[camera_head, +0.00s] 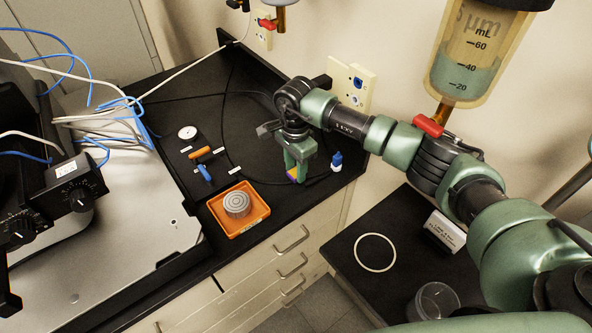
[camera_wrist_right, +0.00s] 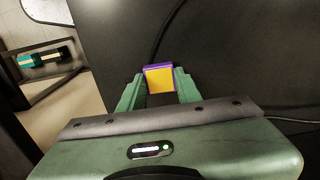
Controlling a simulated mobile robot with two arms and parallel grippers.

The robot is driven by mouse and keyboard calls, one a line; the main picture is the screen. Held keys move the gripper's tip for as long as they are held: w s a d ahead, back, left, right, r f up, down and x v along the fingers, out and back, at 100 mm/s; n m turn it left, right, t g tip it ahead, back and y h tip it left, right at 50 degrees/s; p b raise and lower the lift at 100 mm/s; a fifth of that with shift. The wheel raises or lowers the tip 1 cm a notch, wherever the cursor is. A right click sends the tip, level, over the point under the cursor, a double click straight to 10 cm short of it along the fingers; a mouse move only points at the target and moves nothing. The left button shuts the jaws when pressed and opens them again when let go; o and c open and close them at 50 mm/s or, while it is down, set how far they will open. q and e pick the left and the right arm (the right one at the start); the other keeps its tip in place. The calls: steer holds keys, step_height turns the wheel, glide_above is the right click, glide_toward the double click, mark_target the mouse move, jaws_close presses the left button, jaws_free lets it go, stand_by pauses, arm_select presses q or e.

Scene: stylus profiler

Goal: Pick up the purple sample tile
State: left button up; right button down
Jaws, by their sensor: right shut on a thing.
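The purple sample tile (camera_wrist_right: 158,78) is between the fingertips of my right gripper (camera_wrist_right: 158,84) in the right wrist view. Its face there is yellow-orange with a purple border. In the head view the tile (camera_head: 292,175) shows as a small purple and yellow bit at the tips of my right gripper (camera_head: 296,172), which points down over the black bench. The fingers are shut on it. Whether the tile touches the bench, I cannot tell. My left gripper is not in view.
An orange tray (camera_head: 256,223) with a round grey disc (camera_head: 237,203) stands left of the gripper. A small blue bottle (camera_head: 336,161) stands close on its right. Orange and blue-handled tools (camera_head: 200,153) and a white dial (camera_head: 187,132) lie further left. Cables run behind.

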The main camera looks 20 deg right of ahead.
mark_target(295, 172)
steer(key=shift+a+r+b, duration=0.1)
steer(key=shift+b, duration=0.25)
step_height(295, 172, up, 6)
steer(key=b, duration=0.2)
steer(key=shift+b, duration=0.35)
steer(key=s+a+b, duration=0.2)
steer(key=a, duration=0.4)
steer(key=s+a+b, duration=0.2)
steer(key=a, duration=0.3)
steer(key=s+a+b, duration=0.2)
steer(key=a, duration=0.4)
steer(key=shift+s+a+r, duration=0.15)
steer(key=shift+s+a, duration=0.05)
steer(key=shift+a, duration=0.1)
steer(key=shift+s+a+r+b, duration=0.1)
steer(key=shift+s+a+b, duration=0.15)
steer(key=shift+a, duration=0.2)
steer(key=c, duration=1.8)
jaws_free()
jaws_close()
